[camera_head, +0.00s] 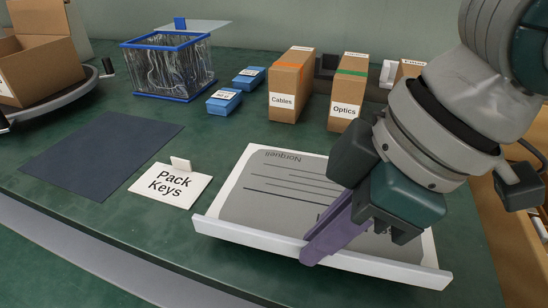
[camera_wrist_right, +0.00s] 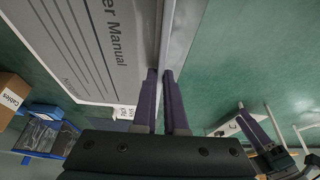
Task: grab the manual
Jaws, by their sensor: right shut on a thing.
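The manual (camera_head: 285,190) is a grey sheet-like booklet with dark print, upside down in the head view. It lies in a shallow white tray (camera_head: 225,228) on the green table. In the wrist view the manual (camera_wrist_right: 85,45) shows the words "er Manual". My right gripper (camera_head: 325,240) is over the tray's front edge, with purple fingers pointing down. In the wrist view its fingers (camera_wrist_right: 165,100) straddle the pale front rim of the tray, beside the manual, and are shut on it. My left gripper (camera_wrist_right: 258,130) seems to show small at the wrist view's right; its opening is unclear.
A "Pack Keys" card (camera_head: 170,186) and a dark mat (camera_head: 100,153) lie left of the tray. A "Cables" box (camera_head: 290,85), an "Optics" box (camera_head: 349,95), small blue boxes (camera_head: 224,101) and a blue-framed bin (camera_head: 170,67) stand behind. An open carton (camera_head: 40,65) is at far left.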

